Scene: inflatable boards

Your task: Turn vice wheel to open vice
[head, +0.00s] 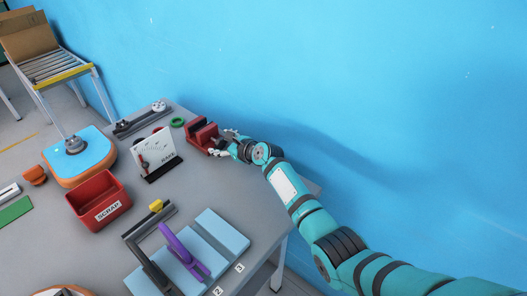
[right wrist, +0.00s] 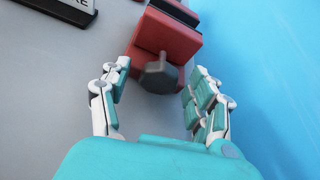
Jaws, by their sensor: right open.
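A red vice (head: 202,132) stands at the far right part of the grey table, near the blue wall. In the right wrist view the vice (right wrist: 172,42) is at the top middle, with its dark wheel (right wrist: 158,75) facing me. My right gripper (head: 222,143) is at the wheel end of the vice. In the right wrist view the right gripper (right wrist: 157,80) is open, with one finger on each side of the wheel. Gaps show between the fingers and the wheel. Whether the vice jaws are apart is hard to tell. My left gripper is not in view.
A white gauge board (head: 154,152) stands just left of the vice, and a green ring (head: 177,122) lies behind it. A red scrap bin (head: 99,198) and a purple-handled tool (head: 183,252) are nearer. The blue wall (head: 330,80) is close on the right.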

